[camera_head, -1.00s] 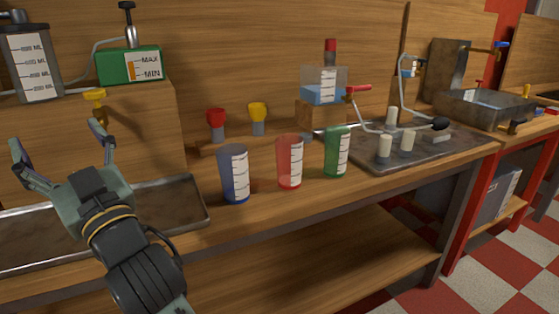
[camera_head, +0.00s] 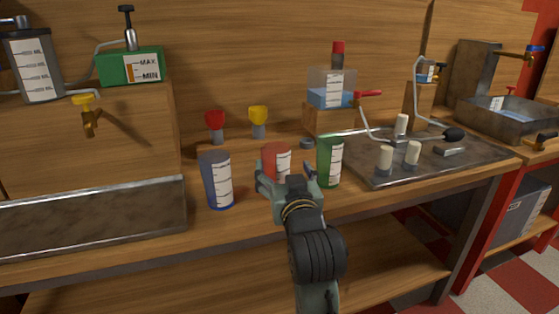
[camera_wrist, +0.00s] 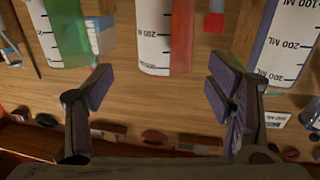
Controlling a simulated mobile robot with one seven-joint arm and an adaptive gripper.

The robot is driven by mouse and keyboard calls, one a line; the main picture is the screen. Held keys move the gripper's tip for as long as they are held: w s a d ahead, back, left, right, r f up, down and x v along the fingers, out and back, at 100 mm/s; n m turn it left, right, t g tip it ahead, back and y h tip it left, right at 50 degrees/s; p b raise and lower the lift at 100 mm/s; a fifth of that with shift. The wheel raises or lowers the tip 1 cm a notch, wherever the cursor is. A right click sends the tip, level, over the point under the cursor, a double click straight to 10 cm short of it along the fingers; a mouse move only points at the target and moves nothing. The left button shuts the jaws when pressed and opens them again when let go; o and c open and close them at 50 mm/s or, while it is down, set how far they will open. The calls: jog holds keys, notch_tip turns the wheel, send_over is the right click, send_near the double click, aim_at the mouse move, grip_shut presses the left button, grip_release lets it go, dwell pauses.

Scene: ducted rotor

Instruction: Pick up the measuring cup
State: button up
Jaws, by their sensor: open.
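Three measuring cups with white scales stand in a row on the wooden counter: a blue one (camera_head: 216,180), a red one (camera_head: 275,155) and a green one (camera_head: 329,160). My gripper (camera_head: 285,178) is open and empty in front of the red cup and hides its lower part. In the wrist view the red cup (camera_wrist: 181,40) lies ahead, between the spread fingers (camera_wrist: 160,90) and apart from them. The green cup (camera_wrist: 68,30) is on the left there, and the blue cup (camera_wrist: 283,45) on the right.
A steel plate (camera_head: 460,158) with white pegs and a black-tipped lever is at the right. Red (camera_head: 215,122) and yellow (camera_head: 258,118) funnel-shaped pieces stand behind the cups. The blue and green cups flank my gripper closely.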

aim_at(279, 163)
jog(key=w, duration=0.2)
jog(key=w+a, duration=0.1)
jog(key=w, duration=0.2)
jog(key=w+p, duration=0.1)
jog(key=w, duration=0.1)
jog(key=shift+w+a+f, duration=0.25)
jog(key=shift+f, duration=0.05)
jog(key=c, duration=1.3)
jog(key=shift+r, duration=0.1)
